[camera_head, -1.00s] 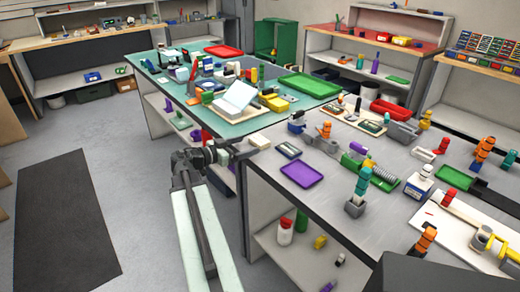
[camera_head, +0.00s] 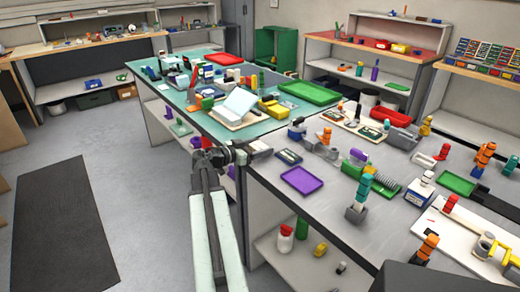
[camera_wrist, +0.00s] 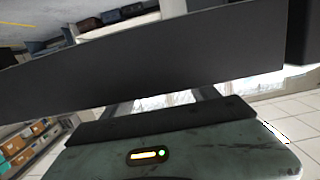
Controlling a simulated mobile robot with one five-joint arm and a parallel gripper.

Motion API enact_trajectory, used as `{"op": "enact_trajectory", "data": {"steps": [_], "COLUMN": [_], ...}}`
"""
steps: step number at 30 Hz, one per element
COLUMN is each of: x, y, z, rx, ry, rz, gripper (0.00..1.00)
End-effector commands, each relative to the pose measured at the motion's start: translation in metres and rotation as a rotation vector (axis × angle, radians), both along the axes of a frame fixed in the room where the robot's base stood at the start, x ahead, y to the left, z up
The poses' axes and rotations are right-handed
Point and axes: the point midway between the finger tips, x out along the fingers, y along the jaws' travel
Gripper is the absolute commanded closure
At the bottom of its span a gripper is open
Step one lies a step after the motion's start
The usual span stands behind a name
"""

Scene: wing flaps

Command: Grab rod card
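I cannot tell for certain which thing is the rod card. A small dark flat card (camera_head: 289,156) lies near the left edge of the grey table, and a white sloped board (camera_head: 238,103) stands on the teal table. My gripper (camera_head: 238,156) is at the end of my arm, low beside the corner where the two tables meet. Its fingers are too small and dark to tell open from shut. In the wrist view, dark bars cross the picture, and no card shows there.
A purple tray (camera_head: 302,180) and a turquoise stacked piece (camera_head: 361,190) stand on the grey table (camera_head: 330,222). A green tray (camera_head: 309,92) lies on the teal table. Open floor (camera_head: 130,170) with a dark mat (camera_head: 63,230) is at left.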

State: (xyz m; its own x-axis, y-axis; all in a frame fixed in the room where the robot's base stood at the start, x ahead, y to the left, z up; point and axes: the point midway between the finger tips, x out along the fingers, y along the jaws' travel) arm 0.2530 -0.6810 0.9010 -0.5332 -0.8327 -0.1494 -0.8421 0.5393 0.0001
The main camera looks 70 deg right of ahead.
Motion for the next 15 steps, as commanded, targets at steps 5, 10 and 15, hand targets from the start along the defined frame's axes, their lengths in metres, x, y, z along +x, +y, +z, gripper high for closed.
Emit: {"op": "enact_trajectory", "data": {"steps": [5, 10, 15], "x": [0.0, 0.0, -0.001], "y": [0.0, 0.0, 0.0], "z": [0.0, 0.004, 0.025], "rx": [0.0, 0.0, 0.0], "ry": [0.0, 0.0, 0.0], "rz": [0.0, -0.001, -0.001], "gripper": [0.71, 0.71, 0.71]}}
